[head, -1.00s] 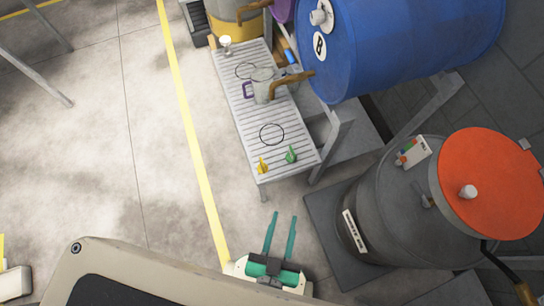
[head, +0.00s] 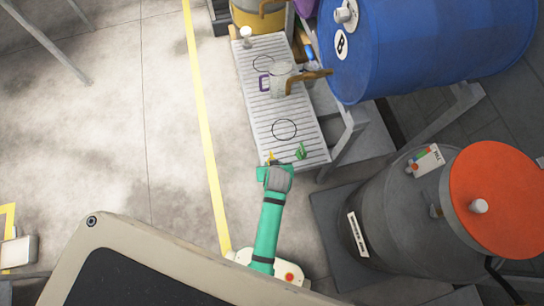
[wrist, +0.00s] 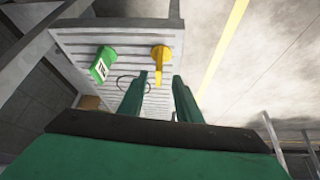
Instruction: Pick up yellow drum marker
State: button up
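The yellow drum marker (head: 271,157) is at the near left corner of the slatted table (head: 292,110), partly hidden by my arm in the head view. In the wrist view the yellow marker (wrist: 160,55) appears ahead of and between the two green fingers of my gripper (wrist: 157,88). The fingers are apart with nothing between them. A green marker (head: 301,152) lies to the right of the yellow one; in the wrist view it shows on the left (wrist: 102,63). My gripper's fingers are mostly hidden in the head view.
A blue drum (head: 420,45) lies at the back right. A grey drum with an orange lid (head: 500,195) stands right of my arm.

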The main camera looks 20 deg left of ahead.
aim_at(271, 156)
jog(key=w, duration=0.1)
jog(key=w+a+n+g, duration=0.1)
jog(key=w, duration=0.1)
jog(key=shift+w+a, duration=0.15)
jog(key=shift+w, duration=0.05)
jog(key=x, duration=1)
jog(key=shift+s+f, duration=0.1)
jog(key=shift+f, duration=0.3)
jog(key=shift+c, duration=0.3)
grip_shut()
